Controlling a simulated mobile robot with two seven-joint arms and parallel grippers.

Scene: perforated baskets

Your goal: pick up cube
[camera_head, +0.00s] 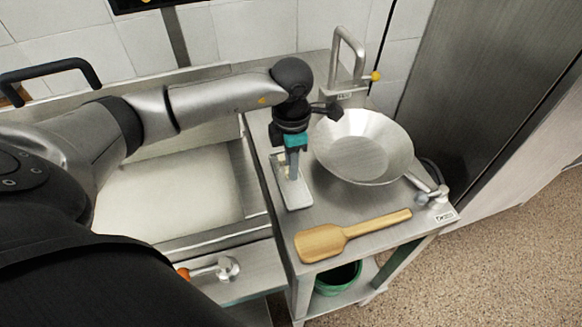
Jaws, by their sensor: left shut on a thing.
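My left gripper (293,176) points down over a small pale metal stand or tray (297,201) on the steel counter, left of the wide pan. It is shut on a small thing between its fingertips. The fingers and the viewing angle mostly hide this thing, so I cannot make out its shape or whether it is a cube. A teal band (296,140) shows on the gripper just below its black wrist. No cube shows clearly elsewhere. My right gripper is not in view.
A wide metal pan (362,147) stands close to the right of my left gripper. A wooden spatula (350,235) lies along the counter's front. A metal tap-like fitting (348,62) rises behind. A white basin (165,197) lies left, and a green bin (338,279) stands below.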

